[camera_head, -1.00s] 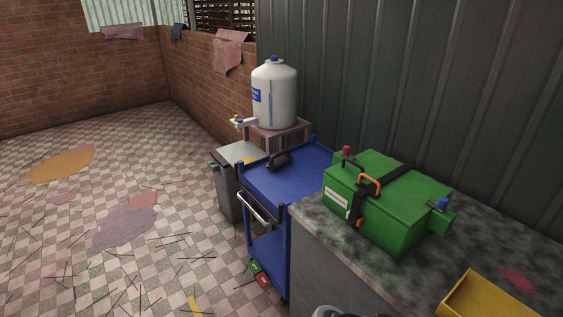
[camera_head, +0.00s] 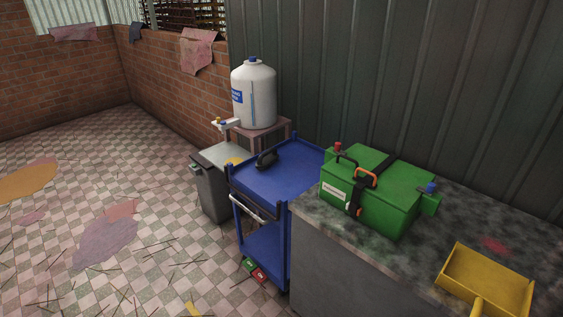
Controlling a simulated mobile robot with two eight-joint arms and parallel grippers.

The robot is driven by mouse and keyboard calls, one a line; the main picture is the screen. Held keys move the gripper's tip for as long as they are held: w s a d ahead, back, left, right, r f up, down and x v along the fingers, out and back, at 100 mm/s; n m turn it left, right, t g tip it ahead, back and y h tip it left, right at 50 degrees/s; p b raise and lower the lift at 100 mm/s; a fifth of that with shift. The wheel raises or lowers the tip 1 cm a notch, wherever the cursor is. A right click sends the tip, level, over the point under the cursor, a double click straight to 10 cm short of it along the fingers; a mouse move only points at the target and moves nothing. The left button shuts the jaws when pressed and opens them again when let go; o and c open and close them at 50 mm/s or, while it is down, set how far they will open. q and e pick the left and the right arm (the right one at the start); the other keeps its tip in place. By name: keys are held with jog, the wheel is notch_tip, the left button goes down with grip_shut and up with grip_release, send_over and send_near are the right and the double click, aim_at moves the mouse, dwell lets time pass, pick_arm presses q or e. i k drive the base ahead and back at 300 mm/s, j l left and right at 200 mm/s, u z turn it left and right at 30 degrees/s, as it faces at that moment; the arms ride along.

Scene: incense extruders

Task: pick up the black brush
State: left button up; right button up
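A black object with a handle-like shape, which looks like the black brush (camera_head: 267,159), lies on the top shelf of the blue cart (camera_head: 285,184), toward its far left side. It is small in the view, so its bristles cannot be made out. Neither of my grippers is in view, and nothing is seen touching the brush.
A counter (camera_head: 412,252) on the right holds a green box (camera_head: 395,203) and a yellow scoop (camera_head: 487,279). A grey bin (camera_head: 211,190) and a white tank (camera_head: 255,98) on a stand are beyond the cart. Tiled floor (camera_head: 160,215) with scattered sticks lies open at left.

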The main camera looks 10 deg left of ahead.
aim_at(265, 160)
jog(key=i+j+z, duration=0.1)
jog(key=z, duration=0.35)
jog(key=i+j+z, duration=0.1)
jog(key=j+z, duration=0.35)
jog(key=i+j+z, duration=0.2)
jog(key=j, duration=0.25)
jog(key=j+z, duration=0.2)
jog(key=j, duration=0.25)
jog(key=j+z, duration=0.15)
jog(key=j, duration=0.95)
jog(key=i+j, duration=0.1)
jog(key=j, duration=0.6)
jog(key=i+j, duration=0.15)
jog(key=j, duration=0.2)
jog(key=i+j, duration=0.3)
jog(key=j+z, duration=0.05)
jog(key=j, duration=0.05)
